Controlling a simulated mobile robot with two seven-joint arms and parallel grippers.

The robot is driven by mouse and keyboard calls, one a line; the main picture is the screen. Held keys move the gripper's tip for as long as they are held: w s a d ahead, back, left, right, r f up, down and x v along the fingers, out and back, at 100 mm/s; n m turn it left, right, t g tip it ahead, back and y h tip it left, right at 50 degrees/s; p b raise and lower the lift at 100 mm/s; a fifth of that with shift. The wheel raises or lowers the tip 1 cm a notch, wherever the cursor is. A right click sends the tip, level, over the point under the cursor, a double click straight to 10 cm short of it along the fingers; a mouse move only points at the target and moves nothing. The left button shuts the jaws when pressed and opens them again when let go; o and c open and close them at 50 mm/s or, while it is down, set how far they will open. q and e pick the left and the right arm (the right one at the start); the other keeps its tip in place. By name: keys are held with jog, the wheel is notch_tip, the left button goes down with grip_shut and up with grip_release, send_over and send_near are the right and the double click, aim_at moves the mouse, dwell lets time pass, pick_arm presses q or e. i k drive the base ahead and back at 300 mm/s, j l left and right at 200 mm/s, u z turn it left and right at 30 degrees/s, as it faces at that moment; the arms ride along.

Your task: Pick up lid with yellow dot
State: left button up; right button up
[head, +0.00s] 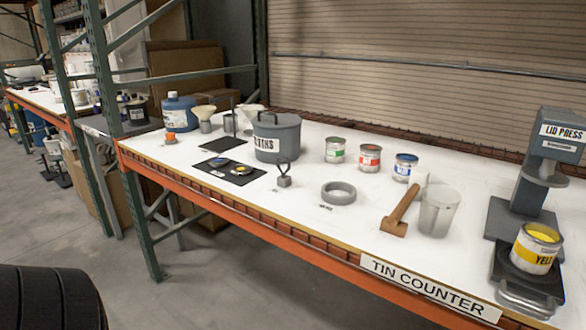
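A black mat (232,181) lies on the white counter, left of the middle, with small round dark lids on it. The lid at the mat's right side (242,169) shows a yellowish mark, but it is too small to make out clearly. Another lid (219,162) with a bluish tint lies just left of it. The lids lie flat and nothing is touching them from above. Neither of my grippers is in view.
A grey lidded pot (277,137) stands behind the mat, and a small weight with a loop (284,180) stands to its right. Further right are a grey ring (338,193), labelled tins (370,158), a mallet (398,212), a clear cup (438,212) and a lid press (540,170) with an open yellow tin (535,249). The counter before the mat is clear.

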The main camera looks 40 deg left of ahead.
aim_at(238, 170)
jog(key=j+z, duration=0.4)
jog(key=k+j+z, duration=0.1)
jog(key=j+z, duration=0.25)
jog(key=k+j+z, duration=0.15)
jog(key=j, duration=0.15)
jog(key=j+z, duration=0.15)
jog(key=j, duration=0.2)
jog(key=k+j+z, duration=0.1)
jog(key=k+j, duration=0.25)
jog(key=j, duration=0.25)
jog(key=k+j+z, duration=0.1)
jog(key=j, duration=0.35)
jog(key=k+j+z, duration=0.1)
jog(key=k+j, duration=0.25)
jog(key=j, duration=0.15)
jog(key=k+j, duration=0.3)
jog(key=j+z, duration=0.05)
jog(key=j, duration=0.1)
